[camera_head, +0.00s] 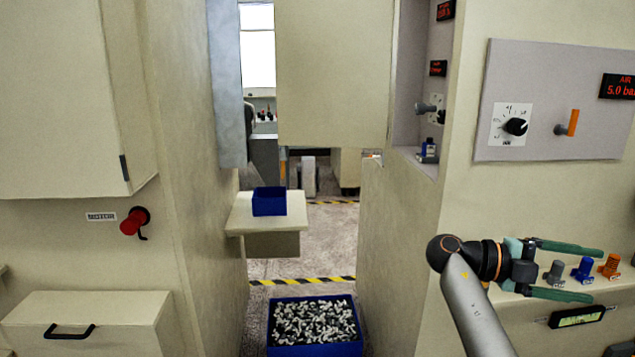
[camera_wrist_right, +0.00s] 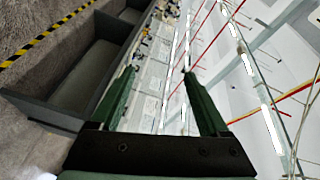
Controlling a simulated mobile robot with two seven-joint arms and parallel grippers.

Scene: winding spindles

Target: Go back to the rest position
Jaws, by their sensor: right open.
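My right gripper (camera_head: 594,274) is at the right of the head view, its two green fingers spread apart and pointing right. In the right wrist view, the same gripper (camera_wrist_right: 159,73) shows nothing held between its fingers. A grey spindle (camera_head: 555,273), a blue spindle (camera_head: 582,270) and an orange spindle (camera_head: 610,265) stand in a row on a ledge, behind the fingers in the picture; I cannot tell the distance between them. My left gripper is not in view.
A panel (camera_head: 550,140) with a knob and an orange-handled valve is above the right arm. A blue bin (camera_head: 314,350) of small grey parts is at the lower middle. A small blue box (camera_head: 269,201) sits on a shelf (camera_head: 290,222).

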